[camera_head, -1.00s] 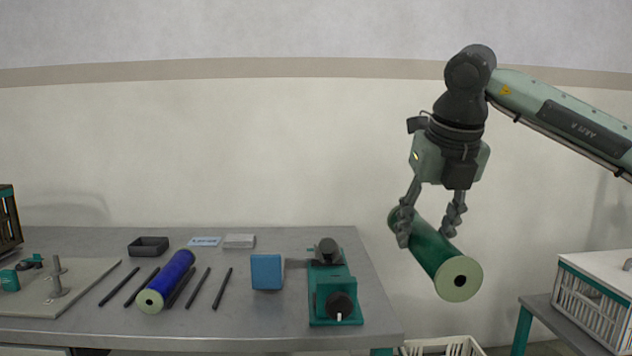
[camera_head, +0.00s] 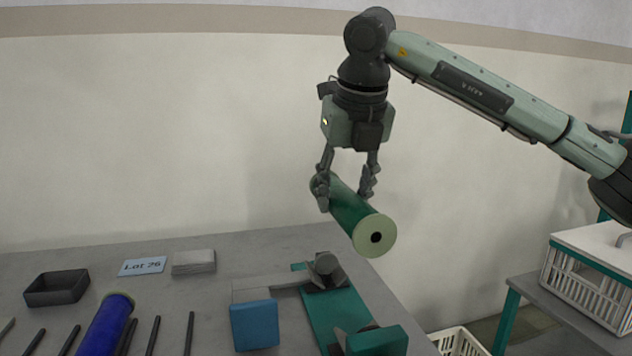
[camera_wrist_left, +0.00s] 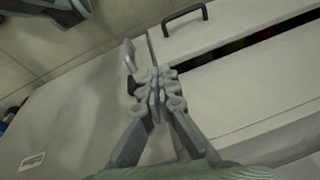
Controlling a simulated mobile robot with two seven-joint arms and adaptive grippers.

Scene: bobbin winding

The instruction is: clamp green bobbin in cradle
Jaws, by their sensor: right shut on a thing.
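The green bobbin (camera_head: 352,212) has pale end flanges with a dark centre hole. My right gripper (camera_head: 345,190) is shut around its body and holds it in the air, near end tilted down. The cradle (camera_head: 335,308) is a green base with dark end pieces, near the table's right edge. In the head view the bobbin hangs above the cradle's far end, clear of it. The cradle's near end is cut off by the frame edge. My left gripper (camera_wrist_left: 157,88) shows only in the left wrist view, fingers together with nothing visible between them.
A blue block (camera_head: 254,325) stands left of the cradle. A blue bobbin (camera_head: 106,326), dark rods, a black tray (camera_head: 56,288), a "Lot 76" label (camera_head: 142,266) and a grey block (camera_head: 193,262) lie further left. A white crate (camera_head: 590,285) stands on the right-hand bench.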

